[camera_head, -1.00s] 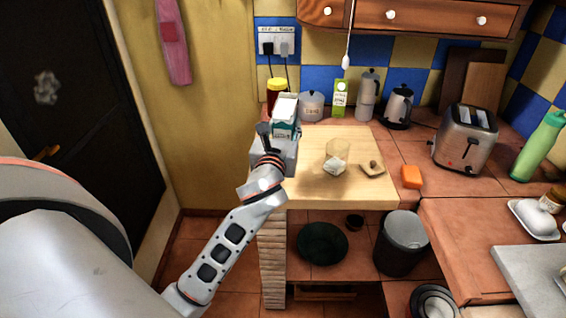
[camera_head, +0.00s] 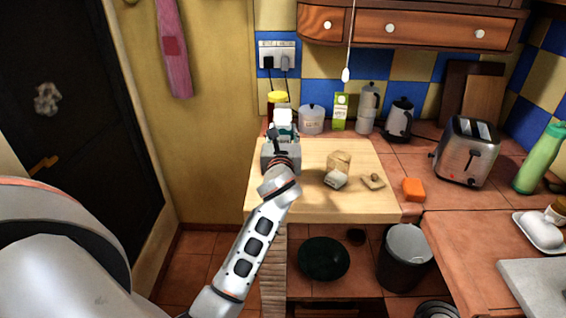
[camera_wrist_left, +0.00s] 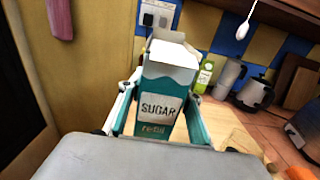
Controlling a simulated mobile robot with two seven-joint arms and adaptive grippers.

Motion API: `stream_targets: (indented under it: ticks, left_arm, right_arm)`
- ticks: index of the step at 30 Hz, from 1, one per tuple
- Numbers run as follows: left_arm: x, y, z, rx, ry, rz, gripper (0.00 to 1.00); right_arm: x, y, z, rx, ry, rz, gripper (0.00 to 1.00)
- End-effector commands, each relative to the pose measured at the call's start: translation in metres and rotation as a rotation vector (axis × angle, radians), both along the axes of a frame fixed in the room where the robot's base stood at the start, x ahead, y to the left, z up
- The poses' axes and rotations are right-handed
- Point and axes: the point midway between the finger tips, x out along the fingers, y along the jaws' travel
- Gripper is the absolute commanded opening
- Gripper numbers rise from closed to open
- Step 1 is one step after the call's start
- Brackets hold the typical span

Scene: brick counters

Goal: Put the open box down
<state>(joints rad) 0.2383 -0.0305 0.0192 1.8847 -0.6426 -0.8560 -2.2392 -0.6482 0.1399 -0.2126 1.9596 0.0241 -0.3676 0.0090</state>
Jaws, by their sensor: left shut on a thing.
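The open box is a white and teal sugar carton, seen in the head view (camera_head: 283,118) at the back left of the wooden board (camera_head: 320,206). In the left wrist view the carton (camera_wrist_left: 163,88) stands nearly upright, with its top flaps open and "SUGAR" on its label. My left gripper (camera_head: 281,136) is shut on it, one finger on each side; it also shows in the left wrist view (camera_wrist_left: 160,115). My arm hides the carton's base in the head view, so I cannot tell whether it touches the board. My right gripper is out of view.
A yellow-lidded jar (camera_head: 277,98) and a lidded pot (camera_head: 311,120) stand close behind the carton. The board's front left is clear.

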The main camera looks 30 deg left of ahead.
Motion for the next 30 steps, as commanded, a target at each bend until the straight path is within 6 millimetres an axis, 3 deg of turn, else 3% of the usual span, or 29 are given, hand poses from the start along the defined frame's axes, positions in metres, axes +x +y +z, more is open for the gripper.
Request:
stream_targets:
  ticks: [1,3,11,18,30]
  left_arm:
    - [0.0,0.0,-0.016,-0.001,0.003,0.001,0.05]
    - [0.0,0.0,-0.029,-0.002,0.003,0.001,0.05]
    - [0.0,0.0,-0.05,0.0,-0.001,0.001,0.05]
    - [0.0,0.0,-0.085,-0.002,0.001,0.0,0.05]
    - [0.0,0.0,-0.089,0.001,-0.003,-0.001,0.05]
  right_arm:
    - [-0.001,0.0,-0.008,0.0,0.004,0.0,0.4]
    - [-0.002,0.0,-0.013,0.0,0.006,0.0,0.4]
    - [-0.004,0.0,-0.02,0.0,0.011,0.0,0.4]
    - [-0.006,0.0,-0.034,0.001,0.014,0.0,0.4]
    - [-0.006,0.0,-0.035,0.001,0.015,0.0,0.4]
